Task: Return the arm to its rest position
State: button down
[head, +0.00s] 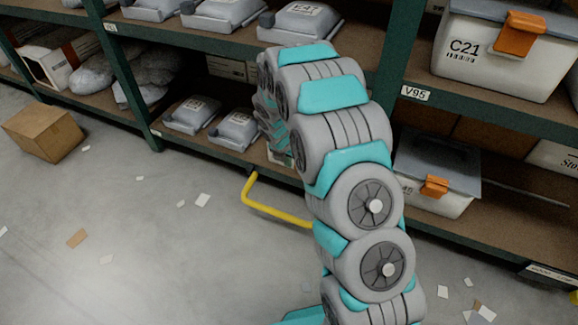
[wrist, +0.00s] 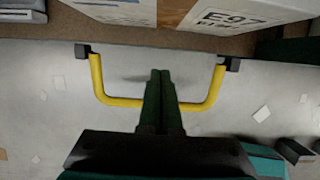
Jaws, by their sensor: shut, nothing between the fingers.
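My gripper (wrist: 160,72) shows in the wrist view as two dark fingers pressed together with nothing between them. They point toward the shelf edge and overlap the middle of a yellow U-shaped handle (wrist: 98,80). I cannot tell whether they touch it. In the head view my grey and teal arm (head: 345,130) rises from the bottom and reaches toward the rack. It hides part of the yellow handle (head: 275,211) there, and my fingertips cannot be made out.
The green-framed rack (head: 386,62) holds grey packages (head: 236,128) and lidded bins, one marked C21 (head: 480,60). A box marked E97 (wrist: 240,15) sits above the handle. A cardboard box (head: 43,131) stands on the left floor. Paper scraps litter the otherwise open floor (head: 130,250).

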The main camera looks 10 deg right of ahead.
jog(key=s+d+r+m+g, duration=0.1)
jog(key=s+d+r+m, duration=0.1)
jog(key=s+r+m, duration=0.6)
jog(key=s+d+r+m+g, duration=0.1)
jog(key=s+d+r+m, duration=0.1)
jog(key=s+r+m, duration=0.65)
jog(key=s+a+r+m+g, duration=0.1)
jog(key=s+r+m, duration=0.2)
jog(key=s, duration=0.6)
jog(key=s+a+r+m+y, duration=0.1)
jog(key=s+r+m, duration=0.3)
jog(key=s, duration=0.6)
jog(key=s+a+r+m+g+y+p, duration=0.1)
jog(key=s+r+m, duration=0.2)
jog(key=s, duration=0.6)
jog(key=shift+s+r+m+g, duration=0.2)
jog(key=shift+s+m+g, duration=0.1)
jog(key=shift+m, duration=0.85)
jog(key=c, duration=1.6)
grip_release()
jog(key=shift+a, duration=0.1)
